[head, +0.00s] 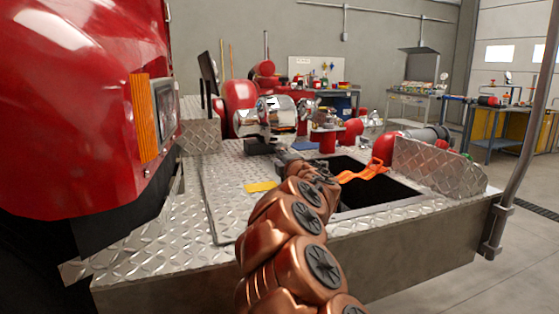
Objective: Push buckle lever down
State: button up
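My copper-coloured arm reaches up from the bottom of the head view over the diamond-plate bumper deck (228,188). My gripper (284,157) is small and dark at its far end, close to the chrome pump fittings, partly hidden by my own wrist. I cannot tell whether its fingers are open or touching anything. An orange strap-like piece (362,173) lies across the dark open well (375,193) to the right of my wrist. I cannot make out the buckle lever for certain.
The red truck body (85,100) rises close on the left. A chrome pump part (276,115) stands behind my gripper. A raised diamond-plate flap (440,165) and a grey post (522,130) are on the right. A yellow plate (260,186) lies on the deck.

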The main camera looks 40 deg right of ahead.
jog(key=shift+w+d, duration=0.2)
jog(key=shift+w, duration=0.3)
grip_shut()
dwell(0.5)
